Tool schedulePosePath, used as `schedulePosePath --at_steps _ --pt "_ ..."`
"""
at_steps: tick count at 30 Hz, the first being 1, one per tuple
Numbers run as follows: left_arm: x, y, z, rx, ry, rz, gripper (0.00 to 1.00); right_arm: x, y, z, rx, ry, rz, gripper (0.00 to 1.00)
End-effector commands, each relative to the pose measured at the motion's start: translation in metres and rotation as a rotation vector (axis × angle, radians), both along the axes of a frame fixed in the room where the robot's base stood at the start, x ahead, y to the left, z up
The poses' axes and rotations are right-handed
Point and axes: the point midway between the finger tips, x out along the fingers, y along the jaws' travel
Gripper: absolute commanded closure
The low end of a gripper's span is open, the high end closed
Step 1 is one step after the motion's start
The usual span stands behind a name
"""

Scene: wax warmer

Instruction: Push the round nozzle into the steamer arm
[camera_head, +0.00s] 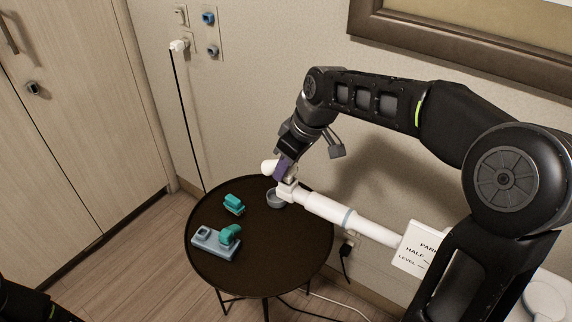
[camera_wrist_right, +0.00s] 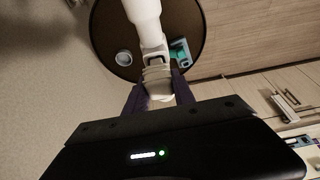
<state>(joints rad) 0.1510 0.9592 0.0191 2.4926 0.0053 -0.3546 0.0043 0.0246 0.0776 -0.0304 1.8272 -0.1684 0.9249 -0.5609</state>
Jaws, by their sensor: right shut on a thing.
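The white steamer arm (camera_head: 350,218) reaches from the right, out over the round table, and ends in a white end piece (camera_head: 287,188). It also shows in the wrist view (camera_wrist_right: 144,12), coming down from the top. My right gripper (camera_head: 280,172) is shut on the round nozzle (camera_head: 268,167), a pale rounded piece also seen between the fingers in the wrist view (camera_wrist_right: 159,84). The nozzle is in line with the arm's end and very close to it or touching; I cannot tell whether it is seated. My left gripper is out of view.
The dark round table (camera_head: 262,262) holds a grey bowl (camera_head: 275,198) under the arm's end, a loose teal piece (camera_head: 233,205) and a blue-grey holder (camera_head: 214,247) with another teal piece (camera_head: 230,234). A white sign (camera_head: 424,251) stands at right. The wall is behind.

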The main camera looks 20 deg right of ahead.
Motion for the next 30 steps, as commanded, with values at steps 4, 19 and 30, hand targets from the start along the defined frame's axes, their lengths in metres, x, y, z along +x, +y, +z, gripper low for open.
schedulePosePath --at_steps 4,19,30 --pt "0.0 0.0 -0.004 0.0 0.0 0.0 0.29 0.0 0.0 -0.005 0.0 0.0 0.0 1.0" --pt "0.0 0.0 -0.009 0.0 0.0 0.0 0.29 0.0 0.0 -0.011 0.0 0.0 0.0 0.55" --pt "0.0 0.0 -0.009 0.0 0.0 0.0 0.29 0.0 0.0 -0.012 0.0 0.0 0.0 0.44"
